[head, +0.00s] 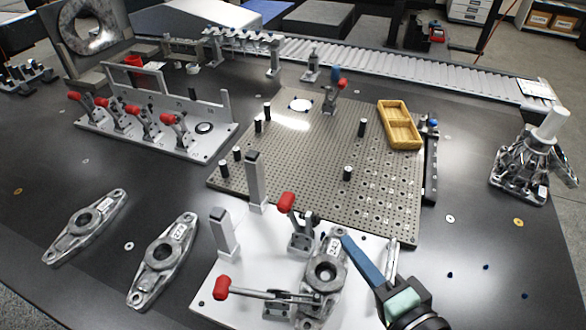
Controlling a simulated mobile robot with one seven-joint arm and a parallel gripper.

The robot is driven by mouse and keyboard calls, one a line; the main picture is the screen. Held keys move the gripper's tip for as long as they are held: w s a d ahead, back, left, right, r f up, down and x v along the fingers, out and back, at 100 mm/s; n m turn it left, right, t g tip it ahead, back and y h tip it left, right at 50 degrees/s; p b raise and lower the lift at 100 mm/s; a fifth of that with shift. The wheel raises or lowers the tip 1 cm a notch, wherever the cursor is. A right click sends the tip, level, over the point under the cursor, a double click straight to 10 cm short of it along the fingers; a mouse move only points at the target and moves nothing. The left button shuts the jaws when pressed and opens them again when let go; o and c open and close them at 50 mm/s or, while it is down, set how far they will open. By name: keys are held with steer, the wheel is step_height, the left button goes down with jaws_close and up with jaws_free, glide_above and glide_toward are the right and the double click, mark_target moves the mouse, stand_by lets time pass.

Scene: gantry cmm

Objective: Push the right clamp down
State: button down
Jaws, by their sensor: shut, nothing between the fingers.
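A white fixture plate (262,243) at the bottom centre carries two red-handled toggle clamps and a grey cast part (312,306) with a round bore. The rear clamp (300,236), slightly farther right, has its red handle (287,202) raised and tilted left. The front clamp (270,297) lies low, its red handle (222,287) pointing left and its arm reaching the part. My gripper (344,240) comes in from the lower right, shut and empty. Its blue tip is beside the labelled far end of the part, right of the rear clamp. Contact cannot be told.
Two grey posts (255,182) stand upright on the plate's left side. Two loose castings (162,259) lie on the dark table to the left. A perforated plate with black pegs and a yellow tray (400,124) lies behind. The table is mostly clear to the right.

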glide_toward(295, 198)
steer(key=w+d, duration=0.1)
steer(key=w, duration=0.3)
steer(key=shift+w+a+f+b, duration=0.15)
steer(key=shift+a+f, duration=0.05)
steer(key=shift+a, duration=0.4)
steer(key=shift+w+a+f+b, duration=0.1)
steer(key=shift+w+a+f, duration=0.1)
steer(key=shift+a, duration=0.35)
steer(key=shift+w+a+f+b, duration=0.15)
steer(key=shift+a+f, duration=0.05)
steer(key=shift+a, duration=0.4)
steer(key=shift+r, duration=0.1)
